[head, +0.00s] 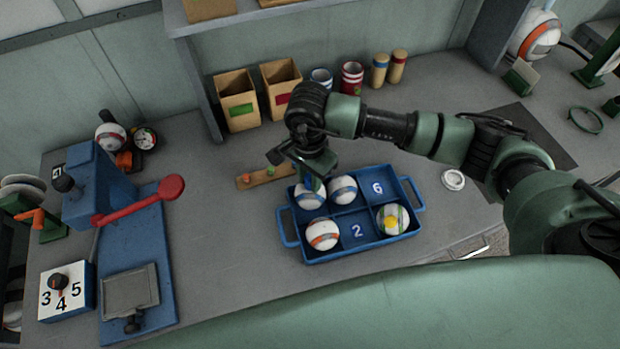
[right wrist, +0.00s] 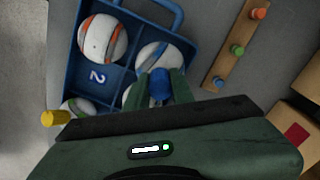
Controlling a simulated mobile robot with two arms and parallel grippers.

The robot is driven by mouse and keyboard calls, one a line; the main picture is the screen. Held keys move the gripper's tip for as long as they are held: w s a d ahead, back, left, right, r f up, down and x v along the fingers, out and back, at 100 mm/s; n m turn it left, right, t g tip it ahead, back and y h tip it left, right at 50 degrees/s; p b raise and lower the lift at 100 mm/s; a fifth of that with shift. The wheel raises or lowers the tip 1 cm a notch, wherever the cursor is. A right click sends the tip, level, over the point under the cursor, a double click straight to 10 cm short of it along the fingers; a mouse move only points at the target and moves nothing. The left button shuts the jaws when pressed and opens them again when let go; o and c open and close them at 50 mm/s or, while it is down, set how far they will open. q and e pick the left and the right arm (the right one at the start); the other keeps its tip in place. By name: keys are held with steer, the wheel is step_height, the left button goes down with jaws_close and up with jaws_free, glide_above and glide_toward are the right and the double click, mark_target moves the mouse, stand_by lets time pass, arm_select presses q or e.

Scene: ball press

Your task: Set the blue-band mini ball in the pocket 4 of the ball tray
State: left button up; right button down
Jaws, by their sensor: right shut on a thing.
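The blue ball tray (head: 418,236) has two rows of pockets; the empty ones show 2 and 6. A blue-band mini ball (head: 308,201) is at the back-left pocket, by the numbering pocket 4, directly under my right gripper (head: 314,180). My right gripper is shut on a blue peg (right wrist: 160,86) above this ball, which also shows in the right wrist view (right wrist: 168,58). I cannot tell whether the ball rests on the pocket floor. Another ball with a bluish band (head: 343,190) sits in the back-middle pocket. My left gripper is not in view.
An orange-band ball (head: 322,235) and a ball with a yellow peg (head: 393,219) fill the front corner pockets. A wooden peg rack (head: 262,178) lies behind the tray. A blue press (head: 150,245) with a red lever stands left. The bench between press and tray is clear.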

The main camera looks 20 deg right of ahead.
steer(key=shift+f, duration=0.85)
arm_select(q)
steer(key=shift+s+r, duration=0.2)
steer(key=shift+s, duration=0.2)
arm_select(e)
steer(key=shift+f, duration=0.2)
steer(key=c, duration=1.2)
jaws_free()
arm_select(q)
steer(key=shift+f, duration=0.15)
